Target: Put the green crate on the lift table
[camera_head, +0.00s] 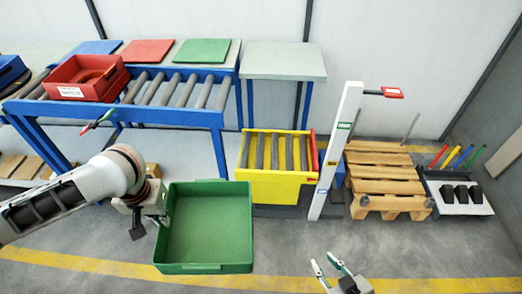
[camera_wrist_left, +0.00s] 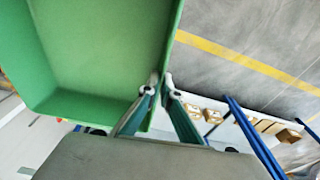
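The green crate (camera_head: 208,268) is open-topped and empty, in the lower middle of the head view. It also fills the upper left of the left wrist view (camera_wrist_left: 85,50). My left gripper (camera_head: 158,212) is at the crate's left wall. In the left wrist view its fingertips (camera_wrist_left: 163,85) close on either side of the wall's edge. My right gripper (camera_head: 333,263) is at the bottom of the head view, fingers apart and empty. The yellow lift table (camera_head: 270,190) with a roller top stands behind and right of the crate. The crate's underside is hidden.
A blue roller conveyor (camera_head: 172,116) with a red crate (camera_head: 88,90) stands at the back left. A white post (camera_head: 335,150) rises right of the lift table, with wooden pallets (camera_head: 382,180) beyond it. The floor at right front is clear.

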